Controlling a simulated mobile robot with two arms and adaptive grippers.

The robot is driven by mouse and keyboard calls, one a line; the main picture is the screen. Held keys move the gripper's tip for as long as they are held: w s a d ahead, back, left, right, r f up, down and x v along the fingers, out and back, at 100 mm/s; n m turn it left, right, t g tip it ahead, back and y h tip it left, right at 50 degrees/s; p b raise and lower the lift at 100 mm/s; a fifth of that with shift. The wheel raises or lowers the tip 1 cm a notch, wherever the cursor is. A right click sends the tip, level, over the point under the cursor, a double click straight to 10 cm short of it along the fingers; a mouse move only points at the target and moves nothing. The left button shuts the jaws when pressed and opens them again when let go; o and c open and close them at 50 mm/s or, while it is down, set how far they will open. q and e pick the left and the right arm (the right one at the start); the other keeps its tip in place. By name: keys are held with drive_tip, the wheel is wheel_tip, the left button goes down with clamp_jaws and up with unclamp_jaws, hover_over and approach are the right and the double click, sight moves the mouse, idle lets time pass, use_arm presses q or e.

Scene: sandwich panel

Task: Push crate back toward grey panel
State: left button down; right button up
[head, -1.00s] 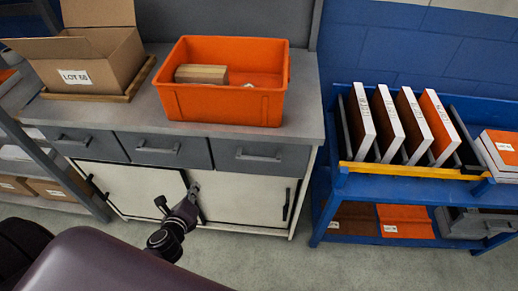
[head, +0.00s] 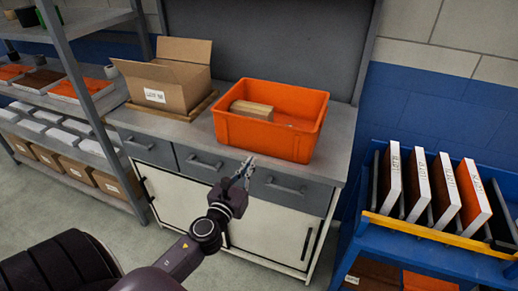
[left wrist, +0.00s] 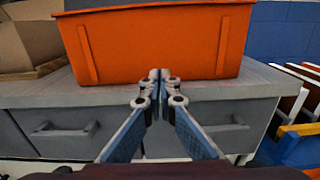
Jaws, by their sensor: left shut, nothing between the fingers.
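The orange crate (head: 258,134) sits upright on the grey worktop of a drawer cabinet, close to its front edge, with a tan block (head: 252,110) inside. The grey panel (head: 300,40) rises behind the worktop, with a strip of worktop between it and the crate. My left gripper (head: 248,165) is shut and empty, in front of the cabinet and just below the crate. In the left wrist view its closed fingertips (left wrist: 160,75) point at the crate's front wall (left wrist: 190,45); I cannot tell whether they touch it. My right gripper is not in view.
An open cardboard box (head: 165,80) stands on a wooden board left of the crate. A blue rack (head: 420,240) with upright white-and-orange binders stands to the right. Grey shelves (head: 85,90) stand at the left. The worktop (head: 345,125) is clear right of the crate.

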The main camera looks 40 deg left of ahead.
sight(262, 145)
use_arm(q)
drive_tip(key=x, duration=0.5)
drive_tip(key=shift+w+p, duration=0.25)
drive_tip(key=shift+p, duration=0.1)
drive_tip(key=shift+x, duration=0.85)
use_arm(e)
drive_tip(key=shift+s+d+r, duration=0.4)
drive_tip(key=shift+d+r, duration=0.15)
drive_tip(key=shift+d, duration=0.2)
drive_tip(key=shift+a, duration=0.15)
use_arm(q)
drive_tip(key=shift+w+a, duration=0.1)
drive_tip(key=shift+w, duration=0.3)
drive_tip(key=b+x, duration=0.2)
drive_tip(key=x, duration=0.6)
drive_tip(key=shift+w, duration=0.2)
drive_tip(key=shift+w+a, duration=0.15)
drive_tip(key=shift+w, duration=0.3)
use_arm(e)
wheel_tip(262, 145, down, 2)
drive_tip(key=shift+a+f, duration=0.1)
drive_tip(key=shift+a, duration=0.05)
